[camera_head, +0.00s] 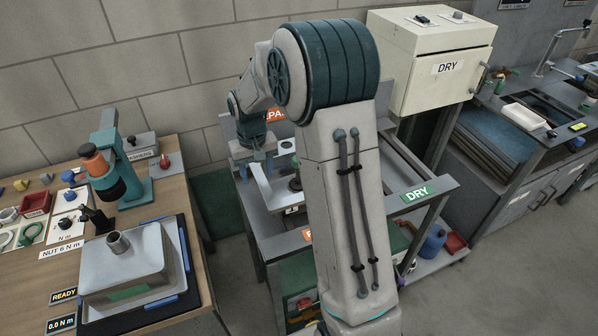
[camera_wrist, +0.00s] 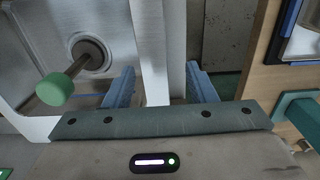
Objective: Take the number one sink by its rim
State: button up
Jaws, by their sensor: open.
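A pale sink (camera_head: 285,196) stands in the rack below my wrist, partly hidden by my arm. In the wrist view its inner face (camera_wrist: 105,25) fills the left side, with a round drain and a green-capped stem (camera_wrist: 55,88). My gripper (camera_head: 257,168) is over the rack, and its blue fingers (camera_wrist: 158,85) are open. The sink's pale rim (camera_wrist: 151,50) runs upright in the picture between the fingers, with a gap on the right; contact on the left is unclear. I cannot read a number on this sink. A second sink (camera_head: 130,268) lies upside down on the left bench, its drain pipe upward.
The wooden bench (camera_head: 40,285) at left holds a torque tool (camera_head: 115,165), small parts and READY and 0.0 N m displays. A cream DRY cabinet (camera_head: 430,62) stands behind right. The rack's DRY-labelled rail (camera_head: 440,187) is right of my arm. Floor at lower right is clear.

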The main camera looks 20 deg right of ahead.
jog(key=f, duration=0.2)
jog(key=f+p, duration=0.1)
jog(key=shift+s+d+f, duration=0.1)
jog(key=shift+d+f, duration=0.2)
jog(key=shift+f, duration=0.55)
jog(key=shift+f+b, duration=0.2)
jog(key=shift+b, duration=0.1)
jog(key=shift+c, duration=0.3)
jog(key=shift+r, duration=0.1)
grip_shut()
